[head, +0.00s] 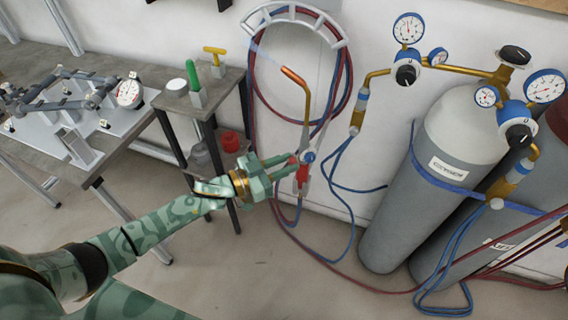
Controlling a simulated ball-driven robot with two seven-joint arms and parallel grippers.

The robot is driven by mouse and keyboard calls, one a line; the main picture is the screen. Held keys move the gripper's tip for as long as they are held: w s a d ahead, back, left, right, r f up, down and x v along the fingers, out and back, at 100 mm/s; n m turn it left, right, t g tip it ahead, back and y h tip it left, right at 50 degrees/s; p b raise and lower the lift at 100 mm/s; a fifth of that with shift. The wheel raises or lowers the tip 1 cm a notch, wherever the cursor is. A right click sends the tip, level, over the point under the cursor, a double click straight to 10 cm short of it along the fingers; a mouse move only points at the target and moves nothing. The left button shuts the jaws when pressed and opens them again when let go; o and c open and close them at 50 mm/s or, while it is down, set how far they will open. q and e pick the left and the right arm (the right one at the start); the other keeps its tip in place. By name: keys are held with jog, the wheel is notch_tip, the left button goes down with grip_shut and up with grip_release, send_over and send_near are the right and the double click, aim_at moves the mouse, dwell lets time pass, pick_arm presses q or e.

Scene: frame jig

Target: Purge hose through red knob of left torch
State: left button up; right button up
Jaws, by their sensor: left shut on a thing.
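A torch (306,115) with a bent copper tip hangs upright against the wall in the head view. A pale bluish streak (266,55) reaches up and left from its tip. Low on the torch are a blue knob (309,157) and a red knob (293,159). My left gripper (286,166) reaches in from the left and is shut on the red knob, whose fingers partly cover it. Red and blue hoses (342,100) loop from a white wall hanger (297,14) behind the torch. My right gripper is not in view.
A grey oxygen cylinder (450,150) with gauges (408,29) stands at right, beside a second cylinder. A small stand (200,98) with green and yellow-handled tools is left of the torch. A workbench (60,120) holds a jig. Hoses trail across the floor.

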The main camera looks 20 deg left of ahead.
pick_arm(q)
jog(key=m, duration=0.3)
jog(key=shift+f+m+b, duration=0.15)
jog(key=shift+m+b, duration=1.3)
jog(key=shift+m, duration=3.75)
jog(key=o, duration=1)
